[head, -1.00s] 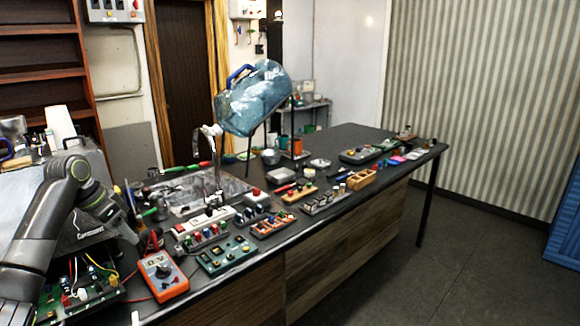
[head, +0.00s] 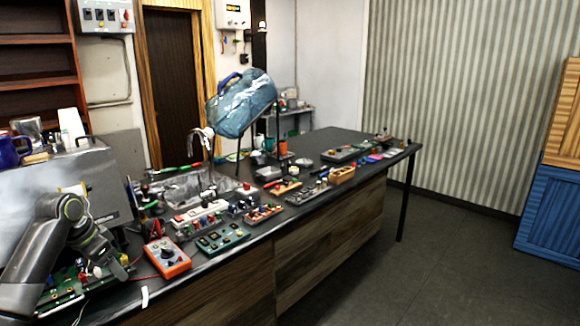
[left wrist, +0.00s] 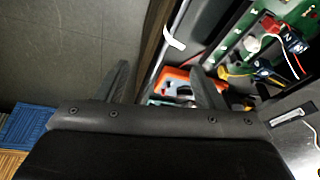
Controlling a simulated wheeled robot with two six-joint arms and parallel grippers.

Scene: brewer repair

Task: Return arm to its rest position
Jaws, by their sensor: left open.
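My left arm (head: 45,245) comes in from the lower left of the head view, in front of the grey brewer (head: 100,175). Its gripper (head: 122,268) points down and right over the green circuit board (head: 60,296), which it partly hides. In the left wrist view the two dark fingers of the left gripper (left wrist: 163,82) stand well apart with nothing held between them. The board (left wrist: 233,50), with coloured parts and wires, shows at upper right there. Whether the gripper touches the board cannot be told. My right gripper is in neither view.
An orange meter (head: 168,258) lies right of the gripper; it also shows in the left wrist view (left wrist: 185,82). Open floor (head: 450,250) lies right, with a blue crate (head: 550,215) beyond.

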